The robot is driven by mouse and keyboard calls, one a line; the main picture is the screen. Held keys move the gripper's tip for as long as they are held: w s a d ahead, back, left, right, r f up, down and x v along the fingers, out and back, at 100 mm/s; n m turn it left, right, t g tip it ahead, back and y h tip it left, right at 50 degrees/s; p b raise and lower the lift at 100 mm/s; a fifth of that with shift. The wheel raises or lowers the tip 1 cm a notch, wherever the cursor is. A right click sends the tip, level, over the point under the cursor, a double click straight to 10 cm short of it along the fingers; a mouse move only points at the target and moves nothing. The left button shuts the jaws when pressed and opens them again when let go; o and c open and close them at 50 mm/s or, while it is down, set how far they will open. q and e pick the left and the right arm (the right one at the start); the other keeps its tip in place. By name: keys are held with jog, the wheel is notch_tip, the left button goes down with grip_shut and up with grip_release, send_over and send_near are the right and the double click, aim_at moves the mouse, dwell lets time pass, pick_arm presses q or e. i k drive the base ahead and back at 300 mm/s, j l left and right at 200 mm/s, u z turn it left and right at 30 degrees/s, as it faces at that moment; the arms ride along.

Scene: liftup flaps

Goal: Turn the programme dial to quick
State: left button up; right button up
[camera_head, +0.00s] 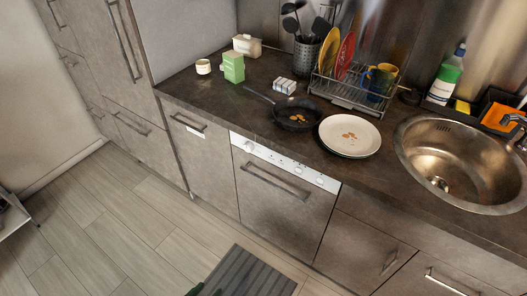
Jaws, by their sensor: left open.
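The appliance under the counter has a white control panel (283,160) along its top edge. A round knob (249,147) sits near the panel's left end and another knob (320,180) near its right end; smaller marks lie between them. The lettering is too small to read, so I cannot tell which knob is the programme dial or where it points. The appliance's grey door (278,205) with a bar handle is shut. My right gripper is not in view.
A dark ribbed mat (250,274) lies on the wooden floor (120,215) before the appliance. The counter above holds a pan (297,113), a plate (350,136), a dish rack (350,95) and a sink (465,160). The space before the panel looks clear.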

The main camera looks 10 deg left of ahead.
aim_at(249, 147)
jog(key=i+j+z, duration=0.25)
jog(key=j, duration=0.6)
jog(key=i+j+z, duration=0.2)
jog(key=j, duration=0.65)
jog(key=i+j+z, duration=0.25)
jog(key=j, duration=0.65)
jog(key=j+z, duration=0.25)
jog(key=j, duration=0.65)
